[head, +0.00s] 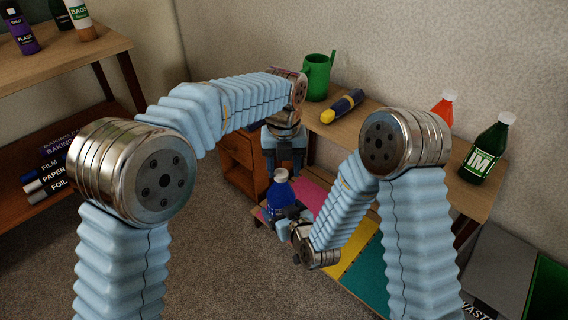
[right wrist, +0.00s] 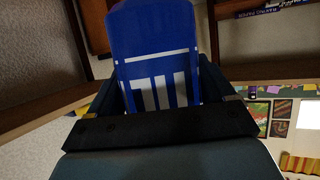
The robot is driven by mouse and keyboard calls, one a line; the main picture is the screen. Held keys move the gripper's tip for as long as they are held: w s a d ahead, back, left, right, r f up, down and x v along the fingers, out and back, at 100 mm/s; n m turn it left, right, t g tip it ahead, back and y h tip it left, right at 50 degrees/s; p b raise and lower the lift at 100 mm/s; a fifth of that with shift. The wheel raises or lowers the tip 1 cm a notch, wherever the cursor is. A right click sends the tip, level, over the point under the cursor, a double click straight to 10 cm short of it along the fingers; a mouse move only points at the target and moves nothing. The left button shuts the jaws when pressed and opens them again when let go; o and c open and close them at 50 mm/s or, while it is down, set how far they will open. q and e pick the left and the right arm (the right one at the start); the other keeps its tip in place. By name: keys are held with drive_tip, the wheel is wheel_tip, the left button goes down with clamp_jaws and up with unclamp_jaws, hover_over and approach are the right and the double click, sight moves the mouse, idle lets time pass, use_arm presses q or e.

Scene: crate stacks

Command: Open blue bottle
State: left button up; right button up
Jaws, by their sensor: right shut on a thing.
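The blue bottle (head: 279,194) stands roughly upright in the middle of the head view, with a pale cap (head: 281,175) on top. My right gripper (head: 287,213) is shut on the bottle's body from the lower right. In the right wrist view the blue bottle (right wrist: 155,45), with its white lettering, fills the space between the fingers of the right gripper (right wrist: 160,90). My left gripper (head: 284,171) points down just above the bottle, its fingers apart on either side of the cap. Whether a finger touches the cap is too small to tell.
A wooden table (head: 330,130) by the wall holds a green watering can (head: 317,76), a blue and yellow flashlight-like object (head: 342,106), a red bottle (head: 443,108) and a green bottle (head: 487,150). A shelf (head: 75,58) with bottles stands left. Grey and green bins are lower right.

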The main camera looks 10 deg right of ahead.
use_arm(q)
clamp_jaws()
drive_tip(key=n, duration=1.1)
drive_tip(key=shift+d+n+t, duration=0.1)
drive_tip(key=shift+n+t, duration=0.2)
drive_tip(key=n, duration=0.5)
drive_tip(key=shift+n, duration=0.4)
drive_tip(key=n, duration=0.2)
drive_tip(key=shift+s+r+n+y, duration=0.1)
drive_tip(key=shift+n+y, duration=0.2)
drive_tip(key=n, duration=1.2)
drive_tip(key=shift+y, duration=0.3)
drive_tip(key=n, duration=0.9)
drive_tip(key=shift+g, duration=0.4)
drive_tip(key=n, duration=0.6)
drive_tip(key=shift+n, duration=0.3)
drive_tip(key=n, duration=0.6)
